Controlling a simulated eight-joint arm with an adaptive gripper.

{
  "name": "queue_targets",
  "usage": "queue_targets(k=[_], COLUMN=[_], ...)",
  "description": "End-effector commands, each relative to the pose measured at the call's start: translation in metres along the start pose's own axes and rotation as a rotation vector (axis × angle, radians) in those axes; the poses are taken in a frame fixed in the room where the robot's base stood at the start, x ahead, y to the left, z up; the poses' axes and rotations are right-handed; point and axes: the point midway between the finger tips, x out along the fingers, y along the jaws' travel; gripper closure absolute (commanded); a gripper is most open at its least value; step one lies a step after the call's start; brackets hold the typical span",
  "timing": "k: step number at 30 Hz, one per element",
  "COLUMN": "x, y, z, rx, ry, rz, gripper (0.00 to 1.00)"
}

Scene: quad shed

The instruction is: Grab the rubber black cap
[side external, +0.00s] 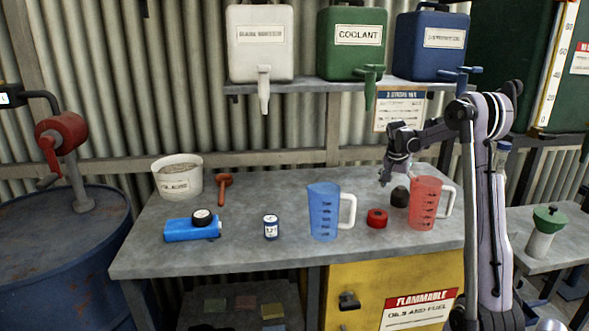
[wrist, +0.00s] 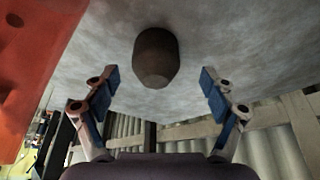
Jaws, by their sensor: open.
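A dark, rounded rubber cap (side external: 399,197) stands on the grey workbench, just left of a red measuring jug (side external: 424,204). In the wrist view the cap (wrist: 156,55) is at the top middle, beyond and between my fingertips, and nothing hides it. My gripper (side external: 384,178) is above the bench, slightly left of the cap and higher than it. In the wrist view my gripper (wrist: 159,84) is open and empty, with its blue-padded fingers spread to either side. They do not touch the cap.
The red jug (wrist: 30,60) fills the left of the wrist view. A red round cap (side external: 377,218) and a blue jug (side external: 323,211) stand to the left. Farther left are a small can (side external: 271,227), a blue bottle (side external: 190,230) and a white bucket (side external: 177,178).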

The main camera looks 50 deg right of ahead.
Motion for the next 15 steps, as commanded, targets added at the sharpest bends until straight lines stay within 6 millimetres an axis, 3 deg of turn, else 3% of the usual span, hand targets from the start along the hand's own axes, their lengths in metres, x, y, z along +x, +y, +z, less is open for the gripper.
queue_targets(k=[7, 15], x=[0.034, 0.042], y=[0.005, 0.005], z=[-0.004, -0.004], rx=[0.0, 0.0], ry=[0.001, 0.001], rz=[0.0, 0.0], gripper=[0.16, 0.16])
